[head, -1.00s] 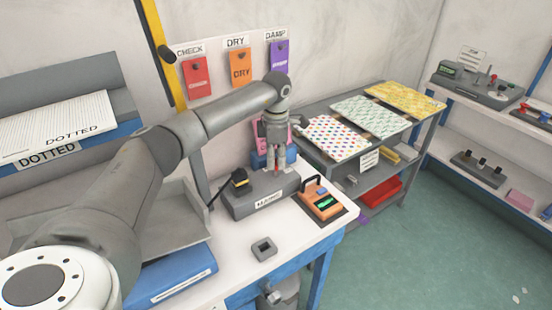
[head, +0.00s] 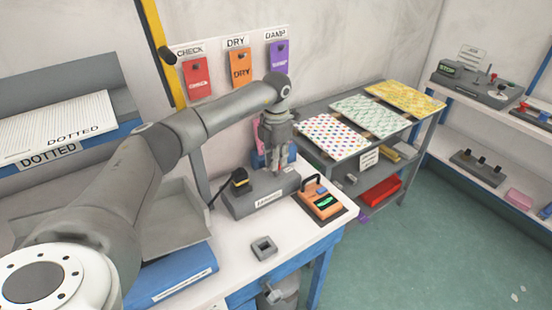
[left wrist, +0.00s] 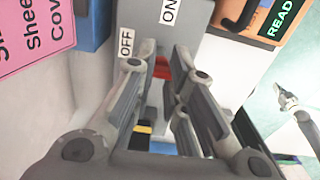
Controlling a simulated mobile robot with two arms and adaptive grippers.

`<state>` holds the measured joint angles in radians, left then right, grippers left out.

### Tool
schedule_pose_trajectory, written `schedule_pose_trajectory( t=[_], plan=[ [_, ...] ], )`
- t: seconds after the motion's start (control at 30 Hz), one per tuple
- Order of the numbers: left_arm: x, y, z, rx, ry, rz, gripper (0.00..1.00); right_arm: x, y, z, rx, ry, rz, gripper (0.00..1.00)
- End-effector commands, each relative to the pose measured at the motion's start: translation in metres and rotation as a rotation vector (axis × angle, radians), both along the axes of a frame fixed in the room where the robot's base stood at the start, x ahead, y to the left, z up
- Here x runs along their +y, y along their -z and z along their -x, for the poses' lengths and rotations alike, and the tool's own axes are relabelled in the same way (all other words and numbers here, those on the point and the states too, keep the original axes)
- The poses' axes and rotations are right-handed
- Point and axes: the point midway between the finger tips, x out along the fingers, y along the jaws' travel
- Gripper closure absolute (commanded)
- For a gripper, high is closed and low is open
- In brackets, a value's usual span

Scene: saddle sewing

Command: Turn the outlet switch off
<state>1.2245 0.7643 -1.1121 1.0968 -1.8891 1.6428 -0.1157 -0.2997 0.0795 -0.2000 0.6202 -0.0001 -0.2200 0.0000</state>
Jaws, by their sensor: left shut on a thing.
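A grey outlet box (head: 245,200) with a white label stands on the white table, and a black plug with a yellow band (head: 239,177) sits on its left part. In the left wrist view the box top carries an OFF label (left wrist: 127,43) and an ON label (left wrist: 170,11). A red switch (left wrist: 162,68) shows partly between my left fingers, nearer the OFF label; its tilt is unclear. My left gripper (head: 278,169) points down over the box, shut on the switch. What seems my right gripper (head: 274,295) is low at the table's front edge.
An orange meter (head: 321,199) with a black handle stands close right of the box. A small grey square piece (head: 263,248) lies in front. Pink and blue items stand behind the gripper. A grey rack (head: 345,152) with patterned sheets is at right.

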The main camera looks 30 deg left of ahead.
Motion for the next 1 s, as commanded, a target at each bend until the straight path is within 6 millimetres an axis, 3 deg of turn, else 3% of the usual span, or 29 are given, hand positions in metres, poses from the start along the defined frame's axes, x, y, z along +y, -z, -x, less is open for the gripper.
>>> schedule_pose_trajectory(
  t=[0.37, 0.4, 0.7, 1.0],
  plan=[
    [0.0004, -0.0004, -0.0003, -0.001, -0.004, -0.001, 1.00, -0.0002, 0.0000, 0.0003, 0.000, 0.000, 0.000, 1.00],
    [0.0004, -0.0004, -0.0004, -0.001, -0.004, -0.001, 0.82, -0.0002, 0.0000, 0.0003, 0.000, 0.000, 0.000, 1.00],
    [0.0002, -0.0003, -0.0002, -0.001, -0.003, 0.000, 0.43, -0.0002, 0.0000, 0.0004, 0.001, 0.000, 0.000, 1.00],
    [0.0001, -0.0003, -0.0001, -0.001, -0.002, 0.000, 0.41, -0.0018, 0.0001, 0.0008, 0.002, -0.001, 0.002, 1.00]
  ],
)
